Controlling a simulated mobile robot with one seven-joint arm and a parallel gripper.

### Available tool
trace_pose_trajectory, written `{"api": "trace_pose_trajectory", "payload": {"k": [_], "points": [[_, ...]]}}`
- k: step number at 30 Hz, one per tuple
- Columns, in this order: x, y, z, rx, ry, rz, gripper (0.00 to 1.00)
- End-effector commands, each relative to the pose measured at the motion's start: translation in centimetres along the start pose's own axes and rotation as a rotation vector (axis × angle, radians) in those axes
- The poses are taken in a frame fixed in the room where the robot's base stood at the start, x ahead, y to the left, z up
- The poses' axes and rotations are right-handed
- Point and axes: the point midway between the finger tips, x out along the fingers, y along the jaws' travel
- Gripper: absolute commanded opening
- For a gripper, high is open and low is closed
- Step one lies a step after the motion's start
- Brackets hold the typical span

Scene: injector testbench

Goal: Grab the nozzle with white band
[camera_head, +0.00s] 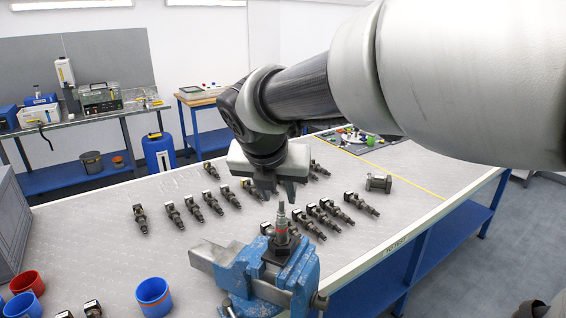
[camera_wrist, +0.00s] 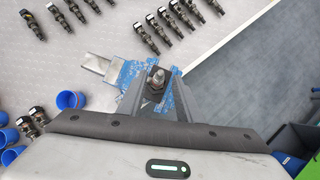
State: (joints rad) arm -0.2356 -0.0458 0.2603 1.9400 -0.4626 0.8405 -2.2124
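An upright injector with a silver nozzle (camera_head: 282,222) on top is clamped in the blue vise (camera_head: 280,272). A faint reddish band shows lower on it; I cannot make out a white band. My gripper (camera_head: 279,188) points down just above the nozzle tip in the head view. In the wrist view the two fingers of my gripper (camera_wrist: 156,88) are spread apart, and the nozzle (camera_wrist: 156,76) shows in the gap between them. The gripper is open and empty. Whether a finger touches the nozzle cannot be told.
Several dark injectors lie in rows on the grey table (camera_head: 100,230) behind and beside the vise. Blue cups (camera_head: 154,295) and a red cup (camera_head: 27,283) stand at the front left. A metal fitting (camera_head: 378,183) stands at the right, near a yellow line.

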Motion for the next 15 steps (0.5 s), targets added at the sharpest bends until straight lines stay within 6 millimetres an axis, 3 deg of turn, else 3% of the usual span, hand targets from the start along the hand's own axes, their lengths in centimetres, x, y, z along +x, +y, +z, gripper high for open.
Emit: {"api": "trace_pose_trajectory", "payload": {"k": [9, 15], "points": [[4.5, -0.1, 0.3, 0.0, 0.004, -0.002, 0.32], [5.0, -0.1, 0.3, 0.001, 0.001, -0.001, 0.32]]}}
